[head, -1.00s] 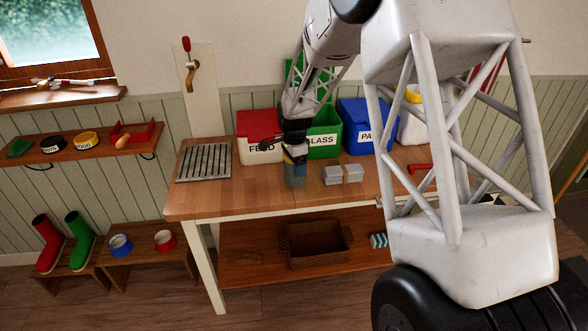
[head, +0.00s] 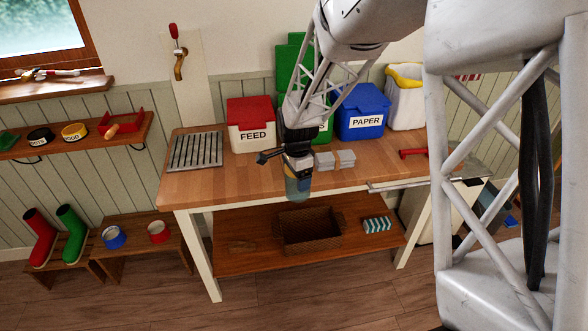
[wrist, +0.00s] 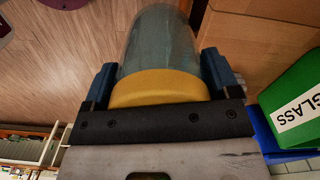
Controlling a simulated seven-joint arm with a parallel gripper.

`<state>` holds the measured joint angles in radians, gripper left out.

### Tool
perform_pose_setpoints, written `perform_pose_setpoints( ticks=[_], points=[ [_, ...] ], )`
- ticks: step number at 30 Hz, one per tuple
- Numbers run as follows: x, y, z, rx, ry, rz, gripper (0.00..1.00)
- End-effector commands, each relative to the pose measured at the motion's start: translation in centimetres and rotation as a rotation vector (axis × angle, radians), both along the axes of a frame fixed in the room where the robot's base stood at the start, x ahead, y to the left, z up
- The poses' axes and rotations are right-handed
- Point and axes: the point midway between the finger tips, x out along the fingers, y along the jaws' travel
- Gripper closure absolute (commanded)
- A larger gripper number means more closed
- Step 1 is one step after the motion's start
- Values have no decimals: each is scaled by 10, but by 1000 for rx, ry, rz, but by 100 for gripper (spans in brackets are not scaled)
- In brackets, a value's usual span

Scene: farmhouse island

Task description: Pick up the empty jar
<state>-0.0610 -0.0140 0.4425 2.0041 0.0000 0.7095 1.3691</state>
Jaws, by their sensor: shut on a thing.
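The jar (head: 298,188) is clear bluish glass with a yellow lid. My gripper (head: 298,170) points down and is shut on it, holding it at the front edge of the wooden worktop. In the wrist view the glass body of the jar (wrist: 160,40) and its yellow lid (wrist: 160,88) sit between the two blue fingers of my gripper (wrist: 160,66), with wooden floor behind. The glass looks empty.
On the worktop (head: 230,182) stand a red-lidded FEED bin (head: 250,125), a partly hidden green GLASS bin (wrist: 300,100) and a blue PAPER bin (head: 362,112). Grey blocks (head: 335,160) lie just right of my gripper. A basket (head: 308,232) sits on the lower shelf.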

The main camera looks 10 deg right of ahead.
Motion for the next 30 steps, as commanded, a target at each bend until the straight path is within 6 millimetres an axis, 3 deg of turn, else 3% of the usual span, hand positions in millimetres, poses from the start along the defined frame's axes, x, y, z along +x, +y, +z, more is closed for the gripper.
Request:
perform_pose_setpoints(
  ticks=[9,30],
  points=[
    [-12,-1,2,0,-1,0,54],
    [-11,-1,2,0,-1,-1,54]
  ],
)
